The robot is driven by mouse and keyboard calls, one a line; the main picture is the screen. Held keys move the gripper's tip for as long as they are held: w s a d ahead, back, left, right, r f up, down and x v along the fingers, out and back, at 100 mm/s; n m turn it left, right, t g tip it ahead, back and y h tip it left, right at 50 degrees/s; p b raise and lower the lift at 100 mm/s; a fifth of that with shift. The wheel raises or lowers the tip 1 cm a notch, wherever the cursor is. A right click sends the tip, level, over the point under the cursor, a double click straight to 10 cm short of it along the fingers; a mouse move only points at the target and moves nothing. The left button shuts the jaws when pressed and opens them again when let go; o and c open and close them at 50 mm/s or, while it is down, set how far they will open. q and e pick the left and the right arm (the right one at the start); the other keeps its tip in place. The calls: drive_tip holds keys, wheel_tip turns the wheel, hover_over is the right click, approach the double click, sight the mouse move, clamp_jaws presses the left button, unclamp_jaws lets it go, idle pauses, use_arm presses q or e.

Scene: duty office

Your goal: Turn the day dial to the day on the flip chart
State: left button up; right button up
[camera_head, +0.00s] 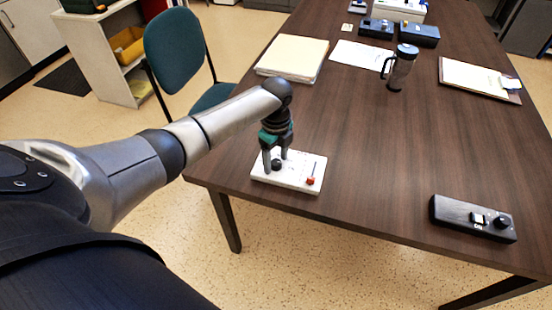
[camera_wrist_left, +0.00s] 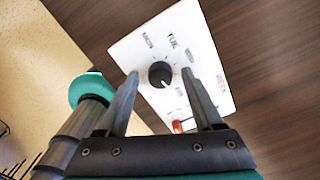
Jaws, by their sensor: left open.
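A white panel (camera_head: 300,185) lies near the table's front left corner. It carries a round black day dial (camera_head: 277,166) and a small red-orange part (camera_head: 311,181). In the left wrist view the dial (camera_wrist_left: 160,75) is ringed by day labels. TUE reads clearly; the others are blurred, and I cannot tell which label the dial points to. My left gripper (camera_head: 275,163) points down over the panel, open, with one finger on each side of the dial. A gap shows between dial and fingers (camera_wrist_left: 160,72). I cannot make out a flip chart. My right gripper is out of view.
A black box with a knob (camera_head: 473,218) lies at the table's front right. Papers (camera_head: 292,57), a dark tumbler (camera_head: 399,68) and a clipboard (camera_head: 477,77) lie further back. A green chair (camera_head: 188,50) stands left. The table's middle is clear.

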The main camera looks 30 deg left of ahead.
use_arm(q)
clamp_jaws()
idle(0.4)
